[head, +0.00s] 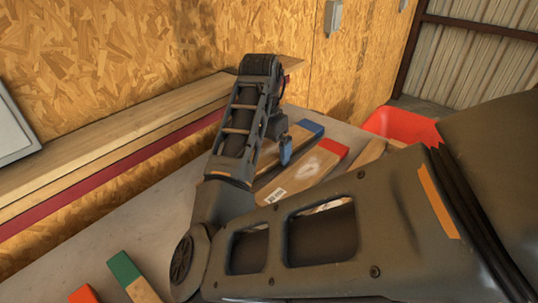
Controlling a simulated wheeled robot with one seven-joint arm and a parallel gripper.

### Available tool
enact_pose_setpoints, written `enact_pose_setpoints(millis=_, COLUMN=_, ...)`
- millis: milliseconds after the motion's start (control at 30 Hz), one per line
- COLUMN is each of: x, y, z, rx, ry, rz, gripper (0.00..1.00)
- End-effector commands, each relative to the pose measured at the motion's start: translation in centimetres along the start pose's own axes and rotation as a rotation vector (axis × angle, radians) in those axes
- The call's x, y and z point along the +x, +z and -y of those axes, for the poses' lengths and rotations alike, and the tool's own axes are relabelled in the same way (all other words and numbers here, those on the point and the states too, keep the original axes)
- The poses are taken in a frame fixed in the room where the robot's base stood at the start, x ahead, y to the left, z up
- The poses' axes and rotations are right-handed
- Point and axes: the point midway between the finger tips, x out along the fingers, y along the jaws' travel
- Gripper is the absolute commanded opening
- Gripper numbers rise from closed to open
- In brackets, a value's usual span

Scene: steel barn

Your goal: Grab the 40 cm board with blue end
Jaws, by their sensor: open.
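A wooden board with a blue end (311,128) lies on the grey table in the head view. Its blue end points away from me, and my arm hides part of its length. My gripper (285,150) hangs over this board, short of the blue end. It is open, but my arm hides most of the jaws. I cannot tell whether it touches the board. A board with a red end (300,173) and a white label lies right beside the blue-ended one. The boards' lengths cannot be read from here.
A green-ended board (144,290) and an orange-red end (83,294) show at the front left. Another plain board (370,153) lies right of the red-ended one. A red bin (400,123) stands beyond. A long timber ledge (110,142) runs along the chipboard wall.

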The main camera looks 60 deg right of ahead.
Motion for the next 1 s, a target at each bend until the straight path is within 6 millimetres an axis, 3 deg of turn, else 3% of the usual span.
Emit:
enact_pose_setpoints(millis=67, x=-0.02, y=-0.01, z=0.00, rx=0.000, ry=0.000, rz=0.000, gripper=0.95)
enact_pose_setpoints(millis=667, x=-0.05, y=-0.01, z=-0.01, rx=0.000, ry=0.000, rz=0.000, gripper=0.39)
enact_pose_setpoints(millis=1000, x=-0.47, y=-0.07, z=0.01, rx=0.001, ry=-0.001, rz=-0.001, gripper=0.38)
